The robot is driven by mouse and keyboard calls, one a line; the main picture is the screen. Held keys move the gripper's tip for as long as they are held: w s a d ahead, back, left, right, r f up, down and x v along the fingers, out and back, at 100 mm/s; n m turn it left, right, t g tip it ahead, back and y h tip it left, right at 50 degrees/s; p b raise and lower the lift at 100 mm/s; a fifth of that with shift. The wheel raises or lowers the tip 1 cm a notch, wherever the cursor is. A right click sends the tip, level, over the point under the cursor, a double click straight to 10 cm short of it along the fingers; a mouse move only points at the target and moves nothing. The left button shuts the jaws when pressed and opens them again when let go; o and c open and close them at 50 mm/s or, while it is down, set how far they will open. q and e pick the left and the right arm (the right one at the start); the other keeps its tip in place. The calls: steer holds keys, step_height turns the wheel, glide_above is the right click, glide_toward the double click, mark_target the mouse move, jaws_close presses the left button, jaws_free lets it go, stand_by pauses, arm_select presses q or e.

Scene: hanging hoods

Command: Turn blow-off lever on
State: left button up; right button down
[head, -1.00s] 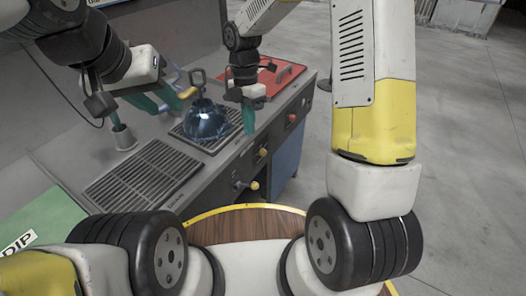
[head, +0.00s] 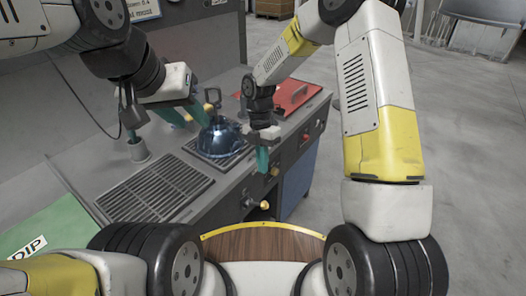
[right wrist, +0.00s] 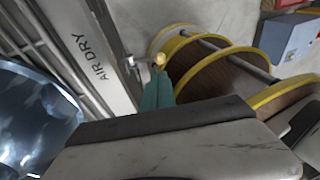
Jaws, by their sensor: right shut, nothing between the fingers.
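Two levers with yellow knobs stick out of the bench front: a near one (head: 264,205) and a farther one (head: 274,170). I cannot tell from the head view which is the blow-off lever. In the right wrist view, a yellow-knobbed lever (right wrist: 160,60) shows beside a panel marked "AIR DRY" (right wrist: 90,58). My right gripper (head: 262,160) is shut and empty, pointing down by the bench front, close to the farther knob; its teal fingers (right wrist: 157,92) lie just below the lever in the wrist view. My left gripper (head: 184,116) looks open above the bench, left of a blue dome.
The shiny blue dome (head: 221,139) sits over the far grate, with a dark upright handle behind it. Floor right of the bench is clear.

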glide_above(257, 204)
steer(key=d, duration=0.2)
steer(key=f, duration=1)
steer(key=shift+d+f, duration=0.2)
steer(key=shift+f, duration=0.1)
